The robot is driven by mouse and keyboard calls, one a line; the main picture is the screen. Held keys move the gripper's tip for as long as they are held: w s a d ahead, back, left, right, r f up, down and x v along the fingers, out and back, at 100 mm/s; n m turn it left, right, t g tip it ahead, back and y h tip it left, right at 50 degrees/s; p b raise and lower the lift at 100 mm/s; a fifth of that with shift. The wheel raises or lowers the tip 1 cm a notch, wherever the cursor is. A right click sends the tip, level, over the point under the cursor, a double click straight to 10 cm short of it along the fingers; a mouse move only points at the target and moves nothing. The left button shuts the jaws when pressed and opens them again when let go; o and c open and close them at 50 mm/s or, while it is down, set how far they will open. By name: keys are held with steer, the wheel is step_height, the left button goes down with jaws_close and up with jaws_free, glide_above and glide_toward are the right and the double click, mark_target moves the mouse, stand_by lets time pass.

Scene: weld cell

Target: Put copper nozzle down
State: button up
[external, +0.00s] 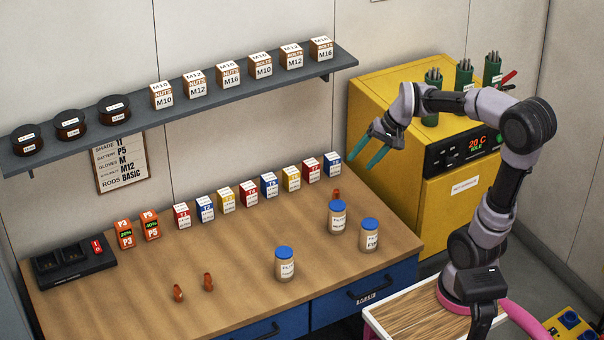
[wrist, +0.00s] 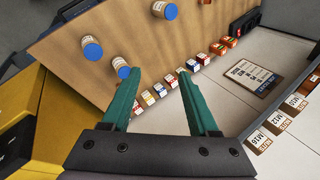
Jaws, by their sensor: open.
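Three small copper nozzles lie on the wooden workbench (external: 120,275). Two, a left one (external: 178,292) and a right one (external: 208,281), lie side by side near the front left. A third copper nozzle (external: 336,194) lies at the back right, just behind a blue-lidded jar (external: 337,217). My gripper (external: 362,164) is open, with its teal fingers raised above the bench's back right corner. In the wrist view the space between the fingertips (wrist: 158,72) is empty. A copper piece (wrist: 206,2) shows at the top edge there.
Two more blue-lidded jars (external: 285,263) (external: 369,235) stand on the bench. A row of coloured boxes (external: 248,193) lines its back. A shelf (external: 195,113) with spools and boxes hangs above. The yellow machine (external: 400,100) stands behind my arm. The bench's middle is clear.

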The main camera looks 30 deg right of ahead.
steer(key=s+d+r+n+t+h, duration=0.1)
steer(key=s+d+r+t+h, duration=0.1)
steer(key=s+d, duration=0.7)
steer(key=shift+s+d+r+t+h, duration=0.4)
steer(key=shift+d+t+h, duration=0.2)
steer(key=shift+d+t, duration=0.15)
steer(key=shift+o, duration=0.2)
stand_by(0.8)
